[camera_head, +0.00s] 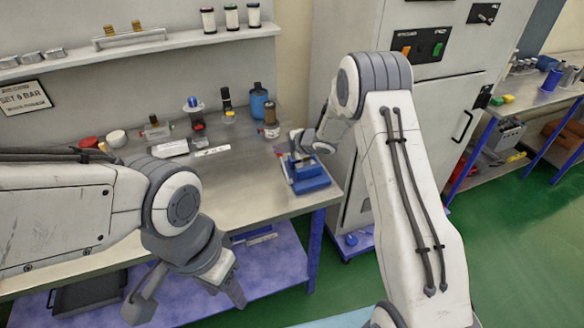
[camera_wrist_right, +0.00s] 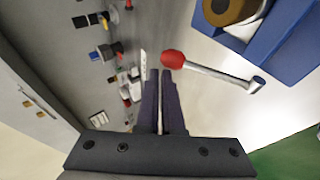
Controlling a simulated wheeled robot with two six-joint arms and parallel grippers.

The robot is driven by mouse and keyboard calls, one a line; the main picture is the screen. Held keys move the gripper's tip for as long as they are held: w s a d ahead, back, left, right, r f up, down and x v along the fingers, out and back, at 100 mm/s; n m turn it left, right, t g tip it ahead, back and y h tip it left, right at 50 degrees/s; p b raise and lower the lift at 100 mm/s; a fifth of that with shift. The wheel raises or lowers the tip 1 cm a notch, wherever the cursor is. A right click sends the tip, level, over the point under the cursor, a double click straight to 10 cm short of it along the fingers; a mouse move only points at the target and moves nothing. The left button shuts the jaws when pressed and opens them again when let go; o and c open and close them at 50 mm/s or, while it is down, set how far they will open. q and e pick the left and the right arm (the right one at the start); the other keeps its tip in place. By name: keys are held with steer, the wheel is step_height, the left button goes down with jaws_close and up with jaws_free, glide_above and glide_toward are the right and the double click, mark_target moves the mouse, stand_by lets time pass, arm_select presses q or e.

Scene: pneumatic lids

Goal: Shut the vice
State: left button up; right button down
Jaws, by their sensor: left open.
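The vice (camera_head: 308,184) is a small blue block near the right end of the steel bench. In the right wrist view its blue body (camera_wrist_right: 291,50) is at the upper right, with a round brass-coloured part in it. A metal lever (camera_wrist_right: 215,74) with a red knob (camera_wrist_right: 172,59) lies beside it. My right gripper (camera_wrist_right: 160,74) has its fingers almost together, with nothing seen between them; the knob is just beyond the tips, apparently apart. In the head view this gripper is at the vice, mostly hidden by my arm. My left gripper (camera_head: 188,300) is open and empty, in front of the bench.
The bench (camera_head: 235,182) carries several small bottles and fittings at its back, including a blue bottle (camera_head: 259,103). A wall shelf (camera_head: 160,47) is above. A grey cabinet (camera_head: 345,45) stands right of the bench. The bench's front middle is clear.

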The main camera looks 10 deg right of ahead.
steer(key=shift+w+d, duration=0.2)
stand_by(0.4)
steer(key=shift+s+a+r, duration=0.1)
steer(key=shift+a+r, duration=0.05)
steer(key=shift+r, duration=0.1)
steer(key=s+d+r, duration=0.2)
steer(key=s+r, duration=0.4)
steer(key=r, duration=0.4)
steer(key=shift+r, duration=0.4)
steer(key=shift+s, duration=0.15)
